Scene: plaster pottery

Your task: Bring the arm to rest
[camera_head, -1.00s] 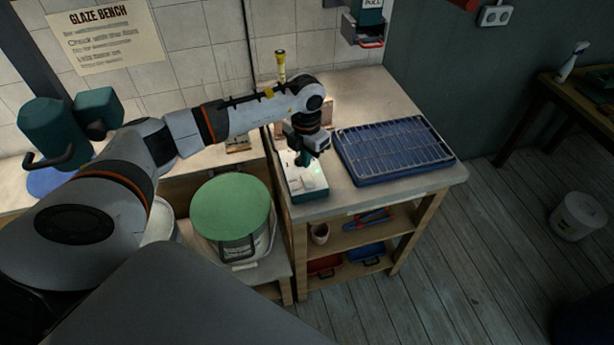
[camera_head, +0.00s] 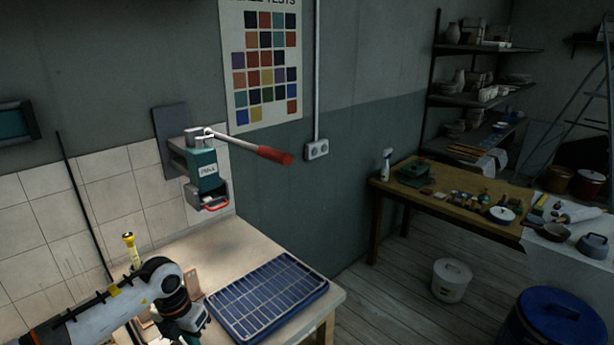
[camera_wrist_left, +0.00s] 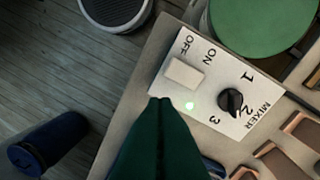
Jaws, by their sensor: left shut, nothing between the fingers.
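My left arm comes in at the bottom left of the head view, and its wrist points down near the blue rack. The fingertips there are cut off by the lower edge. In the left wrist view my left gripper (camera_wrist_left: 163,102) is shut and empty, its green fingers together. The fingertips appear next to the white rocker switch (camera_wrist_left: 184,73) on the mixer panel (camera_wrist_left: 226,75); whether they touch it I cannot tell. A green light (camera_wrist_left: 190,105) glows on the panel beside a black knob (camera_wrist_left: 230,101). My right gripper is not in view.
A blue rack (camera_head: 268,296) lies on the bench (camera_head: 205,243) right of my wrist. A wall-mounted lever device (camera_head: 205,172) with a red handle hangs above the bench. A yellow-topped bottle (camera_head: 130,250) stands behind my arm. A cluttered wooden table (camera_head: 450,190) is at right.

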